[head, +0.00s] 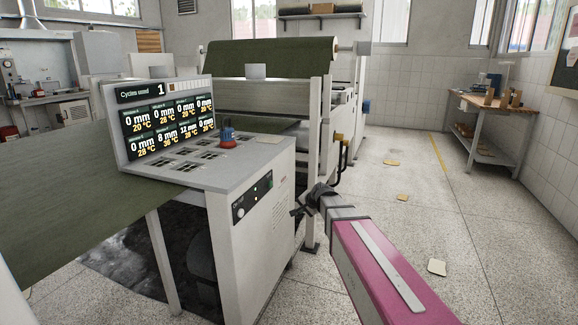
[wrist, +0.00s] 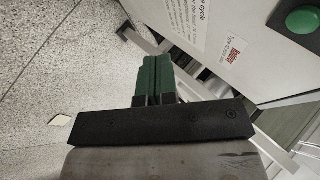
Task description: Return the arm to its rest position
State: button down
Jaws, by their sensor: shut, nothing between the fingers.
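My arm (head: 375,265) reaches from the lower right of the head view toward the machine. It ends in my gripper (head: 304,201), which is small and dark there, beside the right side of the white control cabinet (head: 258,233). In the wrist view my gripper (wrist: 154,62) shows two green fingers side by side, pressed together with nothing between them. The cabinet's white panel with printed labels lies past the fingers, with a green button (wrist: 302,19) at the upper right.
A display panel (head: 165,119) and a red-and-blue object (head: 228,138) stand on the cabinet top. Behind is a large green roll (head: 270,52). A wooden bench (head: 492,105) stands at the right wall. Several pale scraps, one near my arm (head: 437,267), lie on the otherwise open floor.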

jog(key=s+d+f+n+g+h, duration=0.1)
jog(key=s+d+f, duration=0.3)
jog(key=s, duration=0.4)
jog(key=s+d+f+n+g+h, duration=0.2)
jog(key=s+d, duration=0.4)
jog(key=s, duration=0.3)
jog(key=s+d+f+n+g+h, duration=0.2)
jog(key=s+d+f+n+g, duration=0.1)
jog(key=s, duration=0.6)
notch_tip(320, 180, down, 4)
jog(key=d+g, duration=0.1)
jog(key=d, duration=0.1)
jog(key=shift+d+r+n, duration=0.15)
jog(key=shift+d+n, duration=0.15)
jog(key=shift+n, duration=0.1)
jog(key=shift+s, duration=0.1)
dwell(4.5)
